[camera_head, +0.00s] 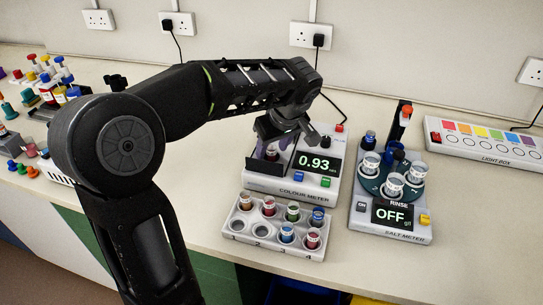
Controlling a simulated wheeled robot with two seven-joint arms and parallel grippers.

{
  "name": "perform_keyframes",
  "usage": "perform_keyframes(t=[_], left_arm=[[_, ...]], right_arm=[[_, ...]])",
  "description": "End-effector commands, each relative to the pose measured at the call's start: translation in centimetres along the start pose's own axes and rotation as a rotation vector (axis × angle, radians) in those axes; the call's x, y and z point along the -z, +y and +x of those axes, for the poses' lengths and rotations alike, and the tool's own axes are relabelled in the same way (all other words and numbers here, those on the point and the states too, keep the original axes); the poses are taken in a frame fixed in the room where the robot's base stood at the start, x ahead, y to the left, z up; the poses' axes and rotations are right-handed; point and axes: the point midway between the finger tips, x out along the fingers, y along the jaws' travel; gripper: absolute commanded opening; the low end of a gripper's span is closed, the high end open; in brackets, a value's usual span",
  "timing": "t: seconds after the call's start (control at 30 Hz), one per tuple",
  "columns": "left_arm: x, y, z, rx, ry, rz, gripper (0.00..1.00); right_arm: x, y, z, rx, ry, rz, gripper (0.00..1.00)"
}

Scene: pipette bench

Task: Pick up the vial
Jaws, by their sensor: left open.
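My left gripper (274,143) is open and points down over the back left of the colour meter (258,184), whose display reads 0.93. A small vial (272,154) with a reddish part shows between the fingers at the meter's well, partly hidden by the gripper and a dark plate. I cannot tell whether the fingers touch it. In front, a grey vial rack (236,240) holds several vials with coloured contents, and two holes at its front left look empty. My right gripper is not in view.
The salt meter (384,234) stands to the right, reading OFF, with several white-topped containers on it. The light box (485,153) lies at the back right. Coloured bottles and stoppers crowd the far left. Bench (335,200) between the two meters is a narrow clear strip.

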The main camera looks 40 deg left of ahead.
Motion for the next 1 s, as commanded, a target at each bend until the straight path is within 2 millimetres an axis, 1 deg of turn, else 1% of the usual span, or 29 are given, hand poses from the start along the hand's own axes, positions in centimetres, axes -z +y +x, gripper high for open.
perform_keyframes(t=[0.33,0.9,1.0], left_arm=[[0.01,0.01,-0.04,0.000,0.000,0.000,0.47],[0.01,0.01,-0.05,0.000,0.000,0.000,0.00],[0.01,0.01,-0.04,0.000,0.000,0.000,0.00]], right_arm=[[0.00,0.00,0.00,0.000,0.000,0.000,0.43],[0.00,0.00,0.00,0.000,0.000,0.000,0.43],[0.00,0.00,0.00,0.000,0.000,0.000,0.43]])
